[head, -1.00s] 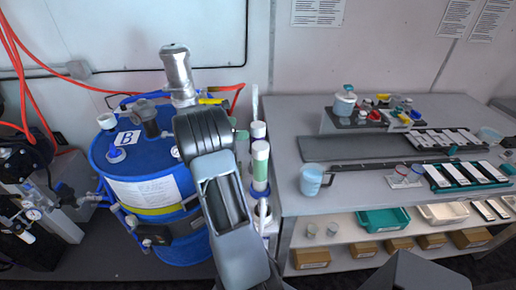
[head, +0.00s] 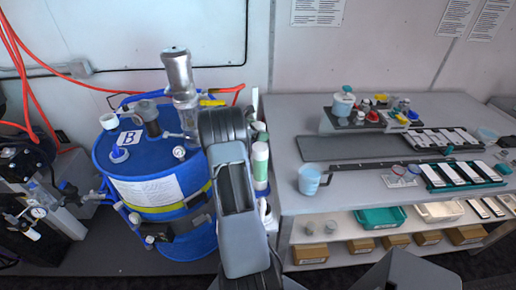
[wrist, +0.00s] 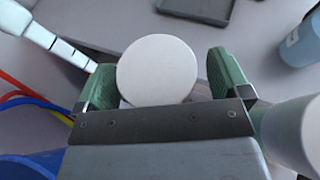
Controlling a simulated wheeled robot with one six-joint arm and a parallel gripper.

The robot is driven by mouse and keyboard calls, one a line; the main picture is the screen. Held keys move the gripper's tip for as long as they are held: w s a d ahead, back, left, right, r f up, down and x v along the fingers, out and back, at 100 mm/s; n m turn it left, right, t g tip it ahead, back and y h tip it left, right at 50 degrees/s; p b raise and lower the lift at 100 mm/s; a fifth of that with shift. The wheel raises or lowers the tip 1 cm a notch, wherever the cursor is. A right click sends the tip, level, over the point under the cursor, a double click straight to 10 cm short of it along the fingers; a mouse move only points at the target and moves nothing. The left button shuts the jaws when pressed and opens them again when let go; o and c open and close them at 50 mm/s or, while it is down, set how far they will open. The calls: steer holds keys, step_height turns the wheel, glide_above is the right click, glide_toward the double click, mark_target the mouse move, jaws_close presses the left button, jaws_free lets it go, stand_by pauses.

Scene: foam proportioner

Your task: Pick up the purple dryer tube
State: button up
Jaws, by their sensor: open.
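No purple shows on any tube in these frames, so I cannot tell which is the purple dryer tube. In the wrist view a round white cap (wrist: 157,68) of an upright tube appears between the green fingers of my gripper (wrist: 163,76). My gripper is open, with a small gap visible beside the cap; its lower side is hidden by the gripper plate. In the head view my arm hides the fingers. A white-capped tube with a green band (head: 260,166) stands just right of my arm, and another white cap (head: 258,127) shows behind it.
A blue drum (head: 145,180) with pipes stands left of my arm. The grey bench (head: 285,175) is close on the right, with a light blue beaker (head: 309,180) near its edge. Another white cylinder (wrist: 298,130) stands close beside my right finger.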

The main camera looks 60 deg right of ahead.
steer(key=c, duration=1.5)
steer(key=shift+c, duration=0.4)
steer(key=shift+r, duration=0.15)
